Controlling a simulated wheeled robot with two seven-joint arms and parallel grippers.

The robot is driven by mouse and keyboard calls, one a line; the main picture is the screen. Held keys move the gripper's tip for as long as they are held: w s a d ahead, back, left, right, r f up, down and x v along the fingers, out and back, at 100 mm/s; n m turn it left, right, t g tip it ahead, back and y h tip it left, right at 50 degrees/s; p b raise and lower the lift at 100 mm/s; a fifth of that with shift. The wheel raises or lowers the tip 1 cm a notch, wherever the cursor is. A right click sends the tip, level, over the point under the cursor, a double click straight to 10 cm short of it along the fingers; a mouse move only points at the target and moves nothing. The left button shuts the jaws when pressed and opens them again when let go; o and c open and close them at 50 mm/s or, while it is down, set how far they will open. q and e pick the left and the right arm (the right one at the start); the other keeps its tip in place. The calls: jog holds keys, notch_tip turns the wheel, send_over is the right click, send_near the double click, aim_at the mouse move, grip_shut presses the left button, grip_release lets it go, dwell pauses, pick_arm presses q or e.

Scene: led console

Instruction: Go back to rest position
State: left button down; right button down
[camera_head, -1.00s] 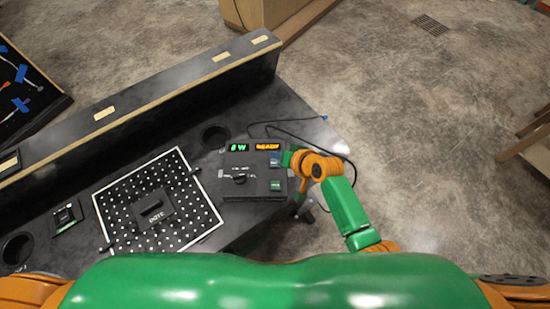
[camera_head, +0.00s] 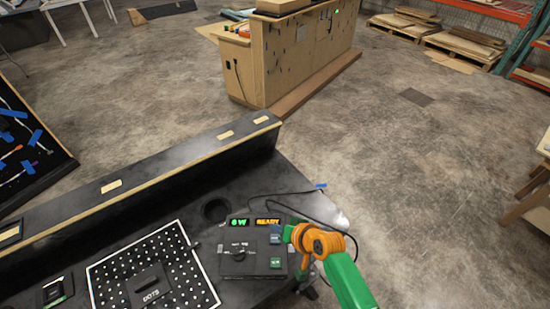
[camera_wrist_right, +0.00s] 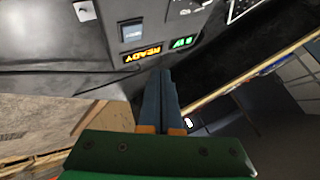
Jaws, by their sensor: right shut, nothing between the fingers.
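My right arm (camera_head: 325,250) is orange and green and comes in from the lower right of the head view. Its gripper (camera_head: 284,234) is at the right edge of the black LED console (camera_head: 238,266). In the right wrist view the right gripper (camera_wrist_right: 165,78) shows two dark fingers closed together, with nothing between them. The console shows there too, with its lit display (camera_wrist_right: 142,53) reading READY. In the head view the displays read "6 W" in green and "READY" in orange. My left gripper is not in view.
A perforated board (camera_head: 195,268) labelled DOTS lies left of the console on the black table. A raised black ledge (camera_head: 150,185) runs along the table's back. A cable (camera_head: 318,213) curls behind the console. A wooden cabinet (camera_head: 300,60) stands beyond. Open concrete floor lies right.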

jog(key=s+d+r+n+g+h, duration=0.3)
jog(key=s+d+h, duration=0.3)
jog(key=s+d, duration=1.2)
jog(key=s+a+f+g+b, duration=0.1)
jog(key=s+f+b, duration=0.15)
jog(key=f, duration=0.85)
jog(key=s+a+f+g+b, duration=0.1)
jog(key=s+f, duration=0.2)
jog(key=f, duration=0.7)
jog(key=s+d+f+b, duration=0.2)
jog(key=s+f+b, duration=0.1)
jog(key=s+f, duration=0.8)
jog(key=shift+f+g, duration=0.4)
jog(key=shift+f, duration=0.05)
jog(key=shift+d, duration=0.15)
